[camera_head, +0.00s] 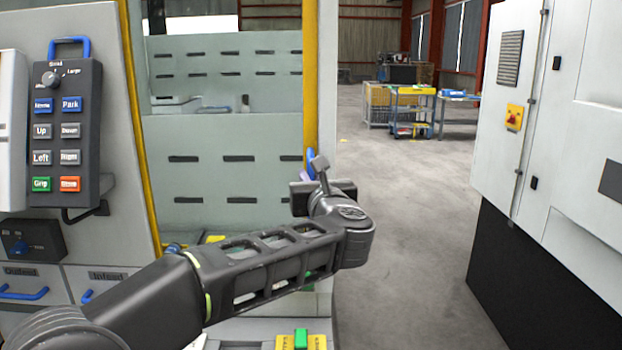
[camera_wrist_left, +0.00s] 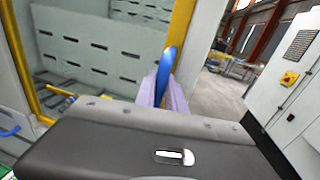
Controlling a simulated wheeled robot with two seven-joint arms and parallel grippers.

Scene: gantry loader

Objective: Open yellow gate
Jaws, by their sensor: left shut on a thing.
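The yellow gate post (camera_head: 310,75) stands upright at the right side of the machine opening, and it also shows in the left wrist view (camera_wrist_left: 181,35). A blue handle (camera_wrist_left: 166,70) is fixed on it. My left gripper (camera_wrist_left: 170,92) is shut on this blue handle, its pale purple fingers on either side of it. In the head view my left arm comes in from the left, and the gripper (camera_head: 308,172) is mostly hidden behind its wrist. Only a bit of the blue handle (camera_head: 311,160) shows there. My right gripper is not in view.
A control pendant (camera_head: 66,130) with coloured buttons hangs on the left panel, above drawers with blue handles (camera_head: 24,294). A grey cabinet (camera_head: 560,170) stands at the right. The floor (camera_head: 410,240) between is clear, with carts (camera_head: 410,105) far back.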

